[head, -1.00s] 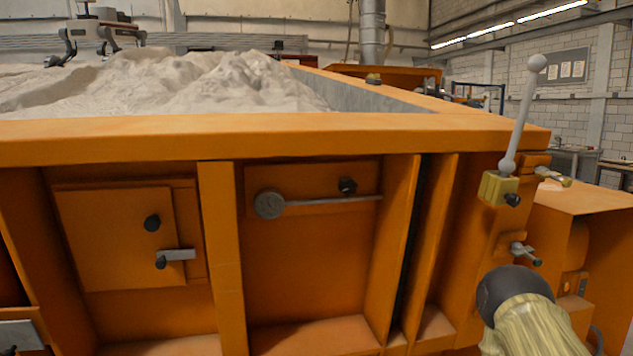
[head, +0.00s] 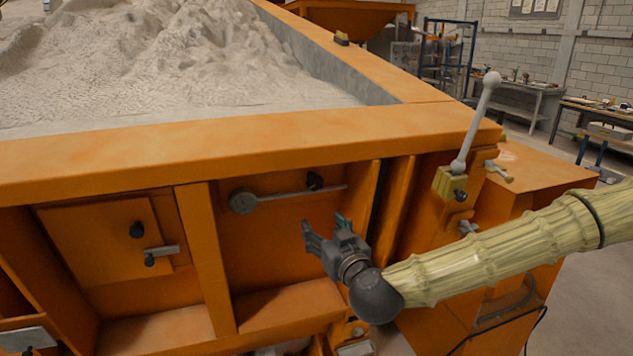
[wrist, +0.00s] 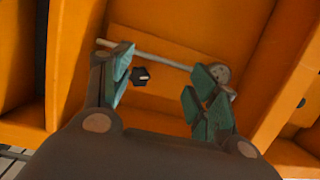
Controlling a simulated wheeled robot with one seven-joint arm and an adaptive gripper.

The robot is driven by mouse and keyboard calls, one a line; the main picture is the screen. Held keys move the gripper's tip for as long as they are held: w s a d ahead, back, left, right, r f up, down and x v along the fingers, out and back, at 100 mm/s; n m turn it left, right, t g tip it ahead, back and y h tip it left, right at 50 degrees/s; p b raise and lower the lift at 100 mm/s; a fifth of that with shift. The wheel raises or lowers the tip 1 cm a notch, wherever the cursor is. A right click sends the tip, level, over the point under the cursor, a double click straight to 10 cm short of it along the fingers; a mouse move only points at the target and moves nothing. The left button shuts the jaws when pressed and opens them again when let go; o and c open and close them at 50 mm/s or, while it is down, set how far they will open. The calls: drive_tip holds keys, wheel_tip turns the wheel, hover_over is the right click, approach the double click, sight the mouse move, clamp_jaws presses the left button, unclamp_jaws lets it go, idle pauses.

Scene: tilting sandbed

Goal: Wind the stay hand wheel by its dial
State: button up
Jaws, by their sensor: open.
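A round grey disc with a dial-like face (head: 243,202) sits on the orange recessed panel below the sandbed rim, with a thin grey rod (head: 300,193) running right from it. A black knob (head: 315,181) sits by the rod. No plain hand wheel can be made out. My gripper (head: 325,230) is open and empty, in front of the panel, below and right of the disc. In the wrist view, the open fingers (wrist: 165,65) point at the panel; the disc (wrist: 219,72) is partly behind the right finger, and the black knob (wrist: 140,77) shows between the fingers.
Orange uprights (head: 207,260) flank the recess. A hatch (head: 100,240) with a knob and latch is at left. A ball-topped lever (head: 476,120) and small handles (head: 498,170) stand at right. The sand (head: 180,70) lies above the rim.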

drive_tip(key=t, duration=0.1)
approach(316, 183)
drive_tip(key=shift+h, duration=0.3)
drive_tip(key=shift+p+x, duration=2.95)
drive_tip(key=shift+x, duration=1.95)
drive_tip(key=shift+a+r, duration=0.1)
drive_tip(key=shift+a, duration=0.05)
drive_tip(key=c, duration=1)
